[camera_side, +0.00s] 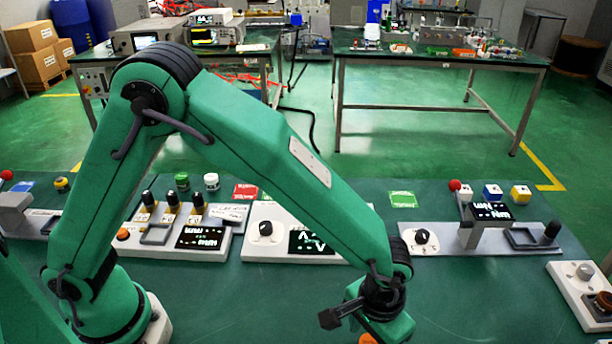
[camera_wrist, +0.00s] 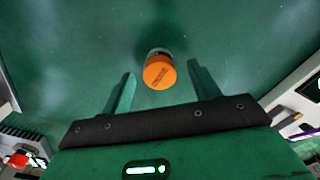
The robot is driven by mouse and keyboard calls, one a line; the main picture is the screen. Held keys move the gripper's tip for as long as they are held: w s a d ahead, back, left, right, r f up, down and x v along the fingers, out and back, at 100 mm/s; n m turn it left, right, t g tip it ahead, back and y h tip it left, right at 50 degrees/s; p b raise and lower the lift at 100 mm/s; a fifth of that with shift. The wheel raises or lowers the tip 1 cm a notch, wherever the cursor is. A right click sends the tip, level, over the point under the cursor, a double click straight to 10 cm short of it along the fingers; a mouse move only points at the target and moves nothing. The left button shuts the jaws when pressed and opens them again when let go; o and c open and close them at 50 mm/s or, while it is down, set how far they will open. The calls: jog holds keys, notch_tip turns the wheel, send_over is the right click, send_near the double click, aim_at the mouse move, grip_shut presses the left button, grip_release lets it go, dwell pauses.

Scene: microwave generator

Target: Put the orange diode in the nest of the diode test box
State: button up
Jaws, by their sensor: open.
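The orange diode (camera_wrist: 159,72) is a short cylinder with an orange top and some dark print. In the wrist view it stands on the green bench top, between and slightly beyond the tips of my open gripper (camera_wrist: 161,80). The jaws appear clear of it. In the side view only a sliver of orange (camera_side: 367,339) shows under my gripper (camera_side: 366,318) at the bottom edge. Several instrument boxes stand behind; I cannot tell for sure which is the diode test box. A left box (camera_side: 205,254) and a right box (camera_side: 465,247) each have a grey frame.
A white box with a black knob (camera_side: 266,251) stands between them, partly behind my arm. Another box (camera_side: 577,290) is at the right edge. Small coloured jars, blocks and cards line the back of the bench (camera_side: 330,190). The green bench top in front is mostly clear.

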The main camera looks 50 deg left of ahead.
jog(key=shift+f, duration=0.15)
dwell(0.3)
jog(key=c, duration=1.2)
jog(key=shift+r, duration=0.65)
jog(key=r, duration=0.3)
jog(key=shift+s+d+r, duration=0.1)
jog(key=shift+s+d, duration=0.05)
jog(key=shift+s, duration=0.15)
jog(key=s+d+r, duration=0.1)
jog(key=s+r, duration=0.1)
jog(key=s, duration=0.1)
jog(key=s+r, duration=0.2)
jog(key=s, duration=0.2)
jog(key=s+d+r, duration=0.1)
jog(key=s+r, duration=0.1)
jog(key=s, duration=0.1)
jog(key=shift+s+d+r, duration=0.25)
jog(key=shift+s+d, duration=0.05)
jog(key=shift+s, duration=0.1)
